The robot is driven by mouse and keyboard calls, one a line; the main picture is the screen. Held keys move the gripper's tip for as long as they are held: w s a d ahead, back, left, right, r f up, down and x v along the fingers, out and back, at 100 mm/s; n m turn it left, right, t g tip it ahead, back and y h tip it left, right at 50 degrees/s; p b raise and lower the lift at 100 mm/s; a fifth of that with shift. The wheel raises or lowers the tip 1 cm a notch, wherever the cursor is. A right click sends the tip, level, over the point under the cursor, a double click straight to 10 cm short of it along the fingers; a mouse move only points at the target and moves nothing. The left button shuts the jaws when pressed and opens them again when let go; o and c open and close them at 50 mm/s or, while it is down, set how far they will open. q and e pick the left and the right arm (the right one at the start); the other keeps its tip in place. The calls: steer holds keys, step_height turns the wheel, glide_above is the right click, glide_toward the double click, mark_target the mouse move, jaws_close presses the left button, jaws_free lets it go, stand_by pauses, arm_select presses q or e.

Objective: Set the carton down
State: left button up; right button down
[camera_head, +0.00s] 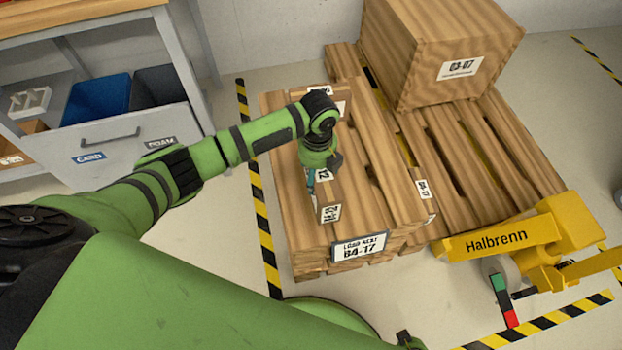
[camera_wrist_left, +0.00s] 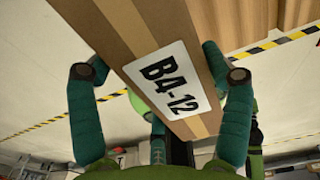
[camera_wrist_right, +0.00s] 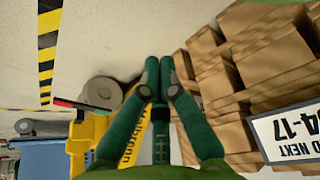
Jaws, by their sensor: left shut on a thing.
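My left gripper (camera_head: 318,182) is shut on a brown carton (camera_head: 330,195) over the front part of the near wooden pallet (camera_head: 290,225). In the left wrist view the carton (camera_wrist_left: 115,25) sits between the two green fingers (camera_wrist_left: 158,70), with a tilted white label reading B4-12. I cannot tell whether its underside touches the boards. A sign on the pallet's front reads LOAD NEXT B4-17 (camera_head: 360,246); it also shows in the right wrist view (camera_wrist_right: 290,132). My right gripper (camera_wrist_right: 158,75) has its fingertips together with nothing visible between them.
A large wooden crate (camera_head: 440,50) labelled 03-07 stands on the slatted pallet at the back right. A yellow Halbrenn pallet truck (camera_head: 540,235) is at the right. A grey bench (camera_head: 130,140) with blue (camera_head: 98,98) and dark bins is at the left. Striped tape marks the floor.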

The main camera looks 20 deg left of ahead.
arm_select(q)
steer(key=shift+s+a+f, duration=0.35)
steer(key=shift+a+f, duration=0.3)
step_height(320, 180, down, 3)
steer(key=shift+f+b, duration=0.1)
steer(key=shift+b, duration=0.3)
steer(key=shift+f, duration=0.25)
steer(key=o, duration=1.6)
steer(key=shift+f, duration=0.1)
steer(key=shift+o, duration=0.2)
arm_select(e)
steer(key=w, duration=0.2)
steer(key=shift+w+a+t, duration=0.1)
steer(key=shift+w+t, duration=0.2)
steer(key=shift+w, duration=0.05)
steer(key=shift+r, duration=0.1)
